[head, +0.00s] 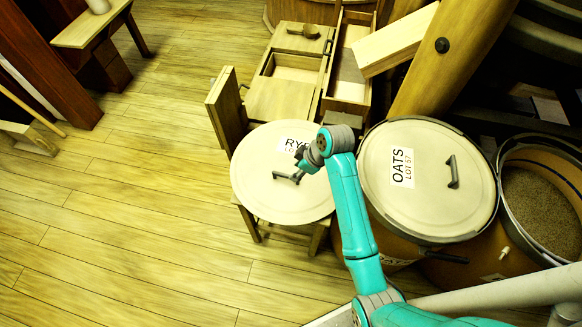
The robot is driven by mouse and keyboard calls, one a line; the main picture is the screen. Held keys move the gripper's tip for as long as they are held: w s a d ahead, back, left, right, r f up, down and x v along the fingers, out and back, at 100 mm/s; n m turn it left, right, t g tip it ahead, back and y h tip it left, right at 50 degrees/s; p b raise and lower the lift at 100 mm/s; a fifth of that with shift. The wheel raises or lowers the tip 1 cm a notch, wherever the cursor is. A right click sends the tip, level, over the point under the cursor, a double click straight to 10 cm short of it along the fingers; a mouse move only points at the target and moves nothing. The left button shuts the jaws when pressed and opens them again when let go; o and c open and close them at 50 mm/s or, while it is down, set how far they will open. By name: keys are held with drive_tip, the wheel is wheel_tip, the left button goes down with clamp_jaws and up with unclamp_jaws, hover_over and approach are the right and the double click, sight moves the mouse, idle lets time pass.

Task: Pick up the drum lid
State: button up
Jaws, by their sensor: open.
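A round pale drum lid (262,200) with a label reading RYE lies flat on a wooden chair (229,120). Its dark bar handle (287,179) stands near the middle. My gripper (302,160) is open just above and beside this handle, with my arm reaching in from the lower right. The wrist covers part of the label and the lid's right side. I cannot tell whether the fingers touch the handle. A second lid (425,205), labelled OATS LOT 57, sits on a drum to the right, with its own handle (453,172).
An open drum (505,240) of grain stands at the far right. Behind the chair is a wooden cabinet (285,100) with open compartments, beside a thick slanted post (450,50). A bench (92,26) stands at upper left.

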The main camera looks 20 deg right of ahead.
sight(286, 175)
drive_tip(key=shift+w+d+r+n+g, duration=0.15)
drive_tip(key=shift+w+r+n, duration=0.05)
drive_tip(key=shift+w+r, duration=0.25)
drive_tip(key=shift+w+d+r+n+g, duration=0.2)
drive_tip(key=shift+w+r, duration=0.1)
drive_tip(key=shift+r, duration=0.25)
drive_tip(key=shift+w+f, duration=0.1)
drive_tip(key=shift+a+x, duration=0.1)
drive_tip(key=shift+x, duration=2.45)
drive_tip(key=shift+a+x, duration=0.15)
drive_tip(key=shift+x, duration=2.45)
clamp_jaws()
